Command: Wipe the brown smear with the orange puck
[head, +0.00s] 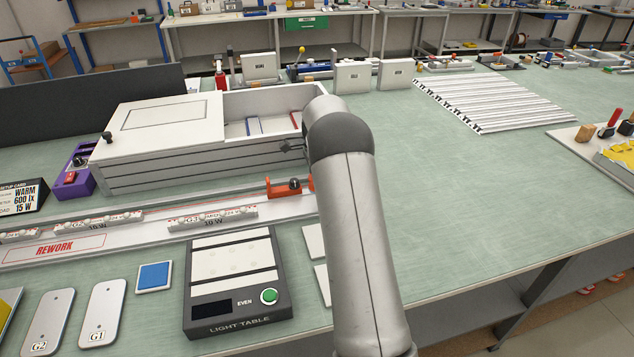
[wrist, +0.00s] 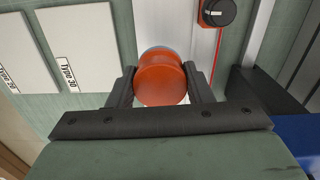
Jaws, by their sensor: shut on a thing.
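The orange puck (wrist: 161,78) is between the two dark fingers of my gripper (wrist: 160,72) in the wrist view. The fingers are shut on its sides, and a thin blue-grey edge shows at its far side. In the head view my grey arm hides my gripper and the puck. I cannot make out a brown smear in either view.
A light table (head: 238,325) with a green button stands at the front, left of my arm. Pale labelled plates (wrist: 82,40) lie left of the puck. An orange stop with a black knob (wrist: 217,12) is beyond it.

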